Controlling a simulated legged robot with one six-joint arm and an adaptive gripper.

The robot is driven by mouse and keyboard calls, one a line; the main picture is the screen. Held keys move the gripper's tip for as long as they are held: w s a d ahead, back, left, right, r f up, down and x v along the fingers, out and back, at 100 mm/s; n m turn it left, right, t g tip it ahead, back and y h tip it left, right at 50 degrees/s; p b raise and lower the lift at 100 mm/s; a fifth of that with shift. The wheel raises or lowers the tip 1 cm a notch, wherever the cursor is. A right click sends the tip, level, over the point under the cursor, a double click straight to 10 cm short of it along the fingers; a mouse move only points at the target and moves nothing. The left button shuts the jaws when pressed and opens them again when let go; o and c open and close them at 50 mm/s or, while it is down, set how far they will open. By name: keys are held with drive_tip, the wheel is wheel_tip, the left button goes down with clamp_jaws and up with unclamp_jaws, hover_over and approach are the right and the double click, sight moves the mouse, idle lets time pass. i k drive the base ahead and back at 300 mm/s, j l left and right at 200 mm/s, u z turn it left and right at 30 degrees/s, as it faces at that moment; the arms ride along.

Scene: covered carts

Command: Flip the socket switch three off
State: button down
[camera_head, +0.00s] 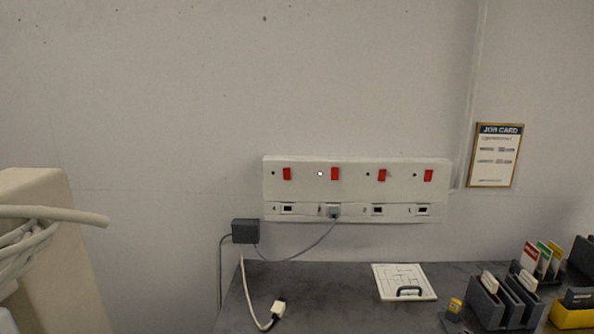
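A white socket panel (356,196) is fixed to the wall above the grey worktop. It has a row of red rocker switches: the leftmost (287,174), the second from left (335,174), the third from left (382,175) and the rightmost (428,176). A small lamp (320,174) beside the second switch is lit white; the other lamps are dark. A grey plug (334,212) sits in the socket below that second switch. Small labels beside the sockets are too small to read surely. My gripper is not in view.
A dark adapter box (245,231) sits left of the panel, its cable running to the plug. A loose white connector (278,308) lies on the worktop (330,290). A white board with a handle (404,282) and grey organisers (503,301) stand right. A cream block with white cables (50,230) is left.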

sight(334, 171)
drive_tip(key=i+j, duration=0.2)
drive_tip(key=j, duration=0.15)
drive_tip(key=i+j, duration=0.15)
drive_tip(key=j, duration=0.2)
drive_tip(key=i+j, duration=0.2)
drive_tip(key=j, duration=0.2)
